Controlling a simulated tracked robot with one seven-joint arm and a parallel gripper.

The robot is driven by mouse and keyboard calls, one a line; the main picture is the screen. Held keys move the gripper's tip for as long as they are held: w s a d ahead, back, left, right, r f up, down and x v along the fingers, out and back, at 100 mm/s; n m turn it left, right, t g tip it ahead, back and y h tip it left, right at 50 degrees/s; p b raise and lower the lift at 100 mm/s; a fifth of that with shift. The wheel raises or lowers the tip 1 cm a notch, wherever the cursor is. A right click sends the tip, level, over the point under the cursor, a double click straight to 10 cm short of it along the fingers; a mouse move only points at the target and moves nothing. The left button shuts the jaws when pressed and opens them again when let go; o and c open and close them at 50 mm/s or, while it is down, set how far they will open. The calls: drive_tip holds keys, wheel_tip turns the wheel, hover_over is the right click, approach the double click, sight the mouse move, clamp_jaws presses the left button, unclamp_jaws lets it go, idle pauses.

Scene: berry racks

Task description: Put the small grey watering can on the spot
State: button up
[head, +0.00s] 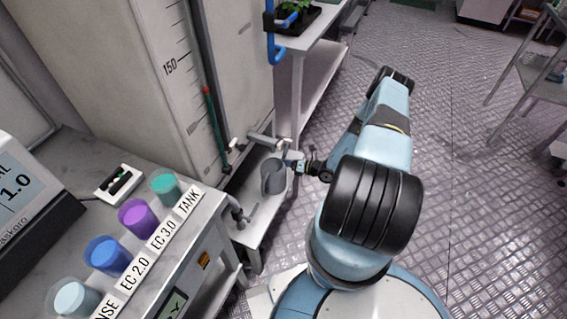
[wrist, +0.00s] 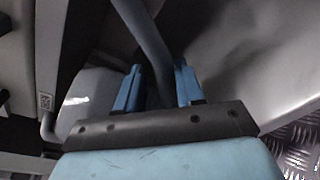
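The small grey watering can (head: 272,179) is upright at the low grey bench below the tap, left of my gripper. I cannot tell whether its base touches the bench. My gripper (head: 291,160) reaches in from the right at the can's upper side. In the wrist view my gripper's two blue fingers (wrist: 159,80) stand on either side of the can's grey handle (wrist: 148,42). The handle fills most of the narrow gap, and the fingers look shut on it. The can's pale body (wrist: 235,60) fills the right of that view. I cannot make out a marked spot.
A tap (head: 262,140) juts from the tall tank (head: 150,75) just above the can, and a lower tap (head: 240,212) is nearby. The bench (head: 258,222) is narrow. A table with coloured cups (head: 138,216) stands at the left. Open metal floor (head: 470,170) lies to the right.

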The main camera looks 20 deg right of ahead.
drive_tip(key=shift+o, duration=1.3)
drive_tip(key=v, duration=1.3)
drive_tip(key=shift+s+d, duration=0.2)
drive_tip(key=shift+d, duration=0.05)
drive_tip(key=shift+r, duration=0.1)
